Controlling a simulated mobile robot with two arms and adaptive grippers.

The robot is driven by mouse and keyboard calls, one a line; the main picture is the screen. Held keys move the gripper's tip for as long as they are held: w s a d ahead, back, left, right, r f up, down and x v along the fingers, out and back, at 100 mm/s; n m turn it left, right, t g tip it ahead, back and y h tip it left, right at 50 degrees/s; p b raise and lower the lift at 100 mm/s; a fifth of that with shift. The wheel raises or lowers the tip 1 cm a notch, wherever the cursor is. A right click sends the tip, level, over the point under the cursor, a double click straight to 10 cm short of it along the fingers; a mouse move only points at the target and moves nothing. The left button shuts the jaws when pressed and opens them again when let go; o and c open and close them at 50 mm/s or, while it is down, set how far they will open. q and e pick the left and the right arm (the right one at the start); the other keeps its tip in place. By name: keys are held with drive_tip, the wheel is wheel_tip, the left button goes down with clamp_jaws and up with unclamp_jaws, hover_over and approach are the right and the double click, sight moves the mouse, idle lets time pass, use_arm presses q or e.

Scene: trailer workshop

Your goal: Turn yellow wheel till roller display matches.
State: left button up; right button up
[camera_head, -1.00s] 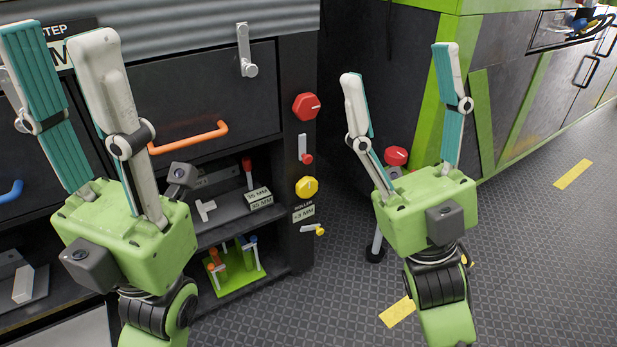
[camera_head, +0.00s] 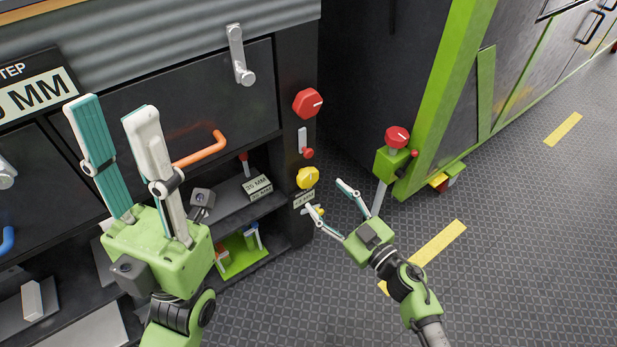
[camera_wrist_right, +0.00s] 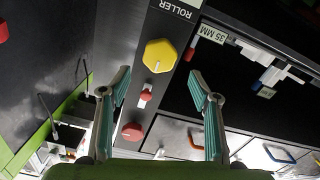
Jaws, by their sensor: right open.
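The yellow wheel (camera_head: 307,178) sits on the dark front post of the workbench. The wrist view shows it as a yellow knob (camera_wrist_right: 159,55) with a white mark, below the ROLLER label (camera_wrist_right: 178,7). The roller display (camera_head: 303,199) is just under the wheel in the head view; its text is too small to read. My right gripper (camera_head: 323,195) is open and empty, its fingers pointing at the post. In the wrist view the wheel lies ahead, between the fingertips (camera_wrist_right: 159,74), with no contact visible. My left gripper (camera_head: 112,108) is open and empty before the drawers.
A red knob (camera_head: 307,103) and a small red lever (camera_head: 307,153) are above the wheel on the post. A red-topped stand (camera_head: 397,137) is to the right. An orange handle (camera_head: 201,150) is on the drawer. The floor at right is open.

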sight(310, 179)
drive_tip(key=b+x, duration=0.2)
drive_tip(key=x, duration=0.6)
drive_tip(key=shift+w+a, duration=0.2)
drive_tip(key=shift+w, duration=0.1)
drive_tip(key=c, duration=1.1)
